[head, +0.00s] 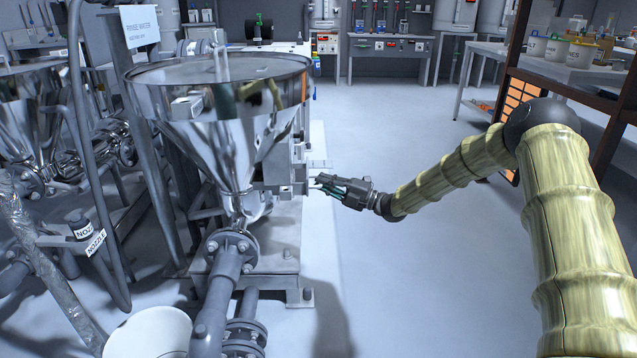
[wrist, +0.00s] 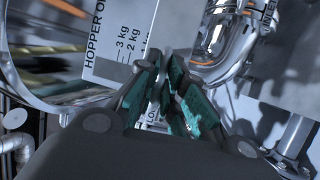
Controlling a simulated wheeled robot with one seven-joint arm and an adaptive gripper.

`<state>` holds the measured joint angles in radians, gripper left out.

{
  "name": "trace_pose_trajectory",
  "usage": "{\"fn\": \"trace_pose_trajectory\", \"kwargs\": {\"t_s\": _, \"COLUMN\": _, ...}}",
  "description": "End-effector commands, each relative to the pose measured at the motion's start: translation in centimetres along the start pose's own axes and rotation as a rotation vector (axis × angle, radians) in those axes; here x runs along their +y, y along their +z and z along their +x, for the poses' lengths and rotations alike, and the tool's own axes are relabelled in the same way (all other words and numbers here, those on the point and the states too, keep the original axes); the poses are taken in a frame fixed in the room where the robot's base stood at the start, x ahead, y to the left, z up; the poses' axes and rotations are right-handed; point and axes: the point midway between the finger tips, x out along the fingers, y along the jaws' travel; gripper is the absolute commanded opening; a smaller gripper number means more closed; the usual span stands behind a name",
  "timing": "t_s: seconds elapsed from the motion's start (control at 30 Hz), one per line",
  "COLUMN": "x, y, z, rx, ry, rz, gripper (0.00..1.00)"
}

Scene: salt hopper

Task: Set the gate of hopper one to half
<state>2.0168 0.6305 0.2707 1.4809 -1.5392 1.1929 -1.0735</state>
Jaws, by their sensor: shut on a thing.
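Hopper one (head: 225,120) is the large shiny steel cone at the centre left of the head view. A grey gate housing (head: 285,175) sits on its right side, low on the cone. My gripper (head: 320,186) reaches it from the right. In the wrist view a scale plate (wrist: 118,42) reads "HOPPER O", with marks at 3 kg and 2 kg; lower marks are hidden behind my fingers. My gripper (wrist: 172,95), with teal pads, is closed in front of this plate. It is shut on the gate handle, which the fingers mostly hide. The gate's setting cannot be read.
A second steel hopper (head: 30,125) stands at far left. Grey flanged pipes (head: 225,290) and a white bucket (head: 150,333) are below hopper one. A dark-framed shelf (head: 560,85) stands at right. The floor (head: 400,290) between is clear.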

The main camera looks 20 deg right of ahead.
Motion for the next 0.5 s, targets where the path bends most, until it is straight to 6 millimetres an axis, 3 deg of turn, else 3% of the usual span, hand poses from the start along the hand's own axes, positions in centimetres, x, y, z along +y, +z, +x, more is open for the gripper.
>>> {"fn": "trace_pose_trajectory", "kwargs": {"t_s": 0.13, "x": 0.5, "y": 0.8, "z": -1.9, "rx": -0.001, "ry": -0.002, "rz": 0.001, "gripper": 0.0}}
{"fn": "trace_pose_trajectory", "kwargs": {"t_s": 0.37, "x": 0.3, "y": 0.8, "z": -2.0, "rx": -0.001, "ry": -0.001, "rz": 0.002, "gripper": 0.0}}
{"fn": "trace_pose_trajectory", "kwargs": {"t_s": 0.4, "x": 0.3, "y": 0.8, "z": -2.0, "rx": -0.001, "ry": -0.002, "rz": 0.002, "gripper": 0.12}}
{"fn": "trace_pose_trajectory", "kwargs": {"t_s": 0.5, "x": 0.3, "y": 0.8, "z": -2.0, "rx": 0.0, "ry": -0.002, "rz": 0.002, "gripper": 0.3}}
